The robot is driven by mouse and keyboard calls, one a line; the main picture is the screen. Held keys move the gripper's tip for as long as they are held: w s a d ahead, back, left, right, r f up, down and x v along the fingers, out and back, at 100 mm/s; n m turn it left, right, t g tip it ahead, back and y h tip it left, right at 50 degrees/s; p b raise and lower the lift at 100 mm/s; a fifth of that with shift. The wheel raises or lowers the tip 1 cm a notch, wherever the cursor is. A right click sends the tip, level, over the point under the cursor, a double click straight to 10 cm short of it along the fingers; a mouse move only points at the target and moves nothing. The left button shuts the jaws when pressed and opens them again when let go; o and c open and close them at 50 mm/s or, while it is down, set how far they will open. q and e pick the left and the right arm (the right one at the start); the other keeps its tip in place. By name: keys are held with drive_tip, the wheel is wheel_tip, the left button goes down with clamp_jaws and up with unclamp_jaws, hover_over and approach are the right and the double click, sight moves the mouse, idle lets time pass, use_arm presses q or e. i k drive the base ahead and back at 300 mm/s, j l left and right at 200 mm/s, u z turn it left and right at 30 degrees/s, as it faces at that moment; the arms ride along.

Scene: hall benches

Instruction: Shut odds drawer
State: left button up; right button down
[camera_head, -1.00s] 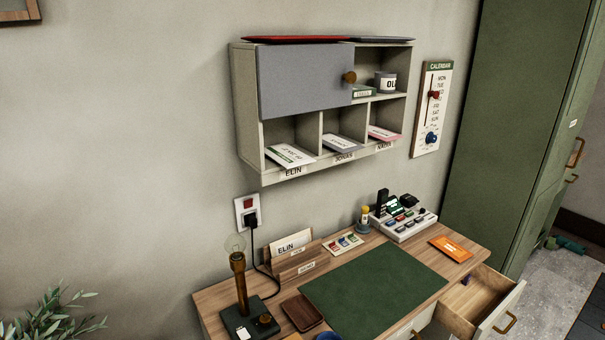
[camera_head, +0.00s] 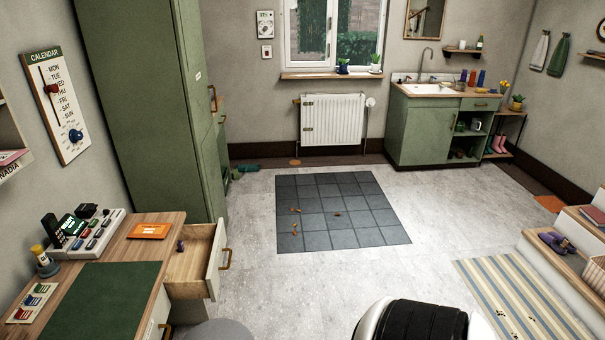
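A drawer (camera_head: 217,262) stands pulled out from the right side of the wooden desk (camera_head: 150,260). It has a pale front with a brass handle (camera_head: 226,258) and a wooden inside. A small dark purple thing (camera_head: 180,246) lies in it near the back left. No label naming the drawer can be read from here. Another pale drawer front, mostly cut off, shows below the desk's front edge. Neither of my grippers is in view.
A tall green cabinet (camera_head: 150,110) stands behind the desk. An orange packet (camera_head: 149,231) and a green mat (camera_head: 90,300) lie on the desk top. Open grey floor (camera_head: 250,290) lies right of the drawer, with a dark tiled patch (camera_head: 340,215) beyond.

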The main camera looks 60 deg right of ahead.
sight(197, 271)
drive_tip(key=z, duration=1.3)
